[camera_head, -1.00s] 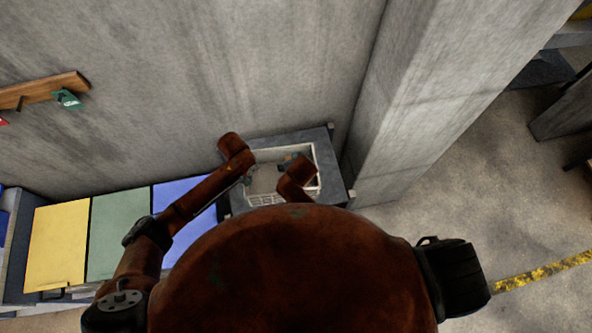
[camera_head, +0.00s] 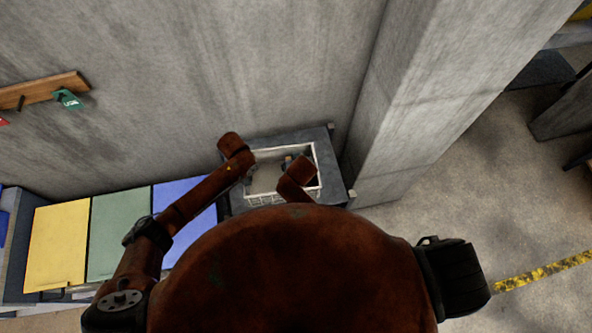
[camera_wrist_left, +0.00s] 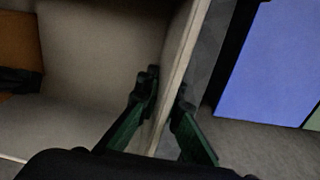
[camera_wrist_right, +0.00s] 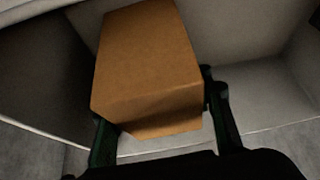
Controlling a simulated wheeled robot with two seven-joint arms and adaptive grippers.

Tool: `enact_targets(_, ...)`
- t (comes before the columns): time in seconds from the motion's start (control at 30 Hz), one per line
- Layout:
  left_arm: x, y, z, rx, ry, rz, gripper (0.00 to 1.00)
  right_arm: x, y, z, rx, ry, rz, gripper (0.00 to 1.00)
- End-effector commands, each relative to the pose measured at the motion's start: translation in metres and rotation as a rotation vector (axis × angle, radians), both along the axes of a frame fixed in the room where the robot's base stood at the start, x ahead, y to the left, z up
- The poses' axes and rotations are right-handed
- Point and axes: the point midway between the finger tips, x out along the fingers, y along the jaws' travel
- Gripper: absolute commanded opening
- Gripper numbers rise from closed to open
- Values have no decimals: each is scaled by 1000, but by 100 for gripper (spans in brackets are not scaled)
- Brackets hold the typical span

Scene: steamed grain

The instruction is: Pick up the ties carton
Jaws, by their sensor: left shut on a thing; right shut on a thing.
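A plain brown carton (camera_wrist_right: 150,60), which I take to be the ties carton, is inside a pale crate (camera_wrist_right: 250,85) in the right wrist view. My right gripper (camera_wrist_right: 160,100) is shut on it, with a finger at each side. Part of a brown box also shows at the left edge of the left wrist view (camera_wrist_left: 18,45). My left gripper (camera_wrist_left: 165,85) is shut on the crate's wall, one finger inside and one outside. In the head view the crate (camera_head: 320,165) is partly covered by my arms, and the fingers are hidden. I cannot tell whether the carton touches the crate floor.
The crate sits on a dark grey stand (camera_head: 335,190) against a concrete wall (camera_head: 200,70). A concrete pillar (camera_head: 410,100) rises close at the right. Blue (camera_head: 175,200), green (camera_head: 117,230) and yellow (camera_head: 57,245) panels lie to the left. Open floor is at the right.

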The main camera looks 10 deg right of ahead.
Motion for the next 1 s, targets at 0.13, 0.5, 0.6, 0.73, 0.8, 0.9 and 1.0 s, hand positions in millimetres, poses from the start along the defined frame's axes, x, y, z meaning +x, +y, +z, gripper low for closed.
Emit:
enact_targets(0.13,0,-1,0,-1,-1,-1,0,0,0,1,0,-2,0,13)
enact_targets(0.5,0,-1,1,-1,-1,0,0,1,1,19,2,-5,0,13)
enact_targets(0.6,0,-1,1,-1,-1,0,0,2,2,40,5,-7,0,13)
enact_targets(0.73,0,0,0,-1,-1,0,0,2,1,66,4,-6,0,13)
enact_targets(0.8,0,0,0,-1,-1,0,0,1,1,77,3,-5,1,13)
enact_targets(0.9,0,0,0,-1,-1,0,0,1,1,91,3,-4,-1,13)
enact_targets(1.0,0,0,0,0,-1,0,0,1,1,98,1,-3,0,13)
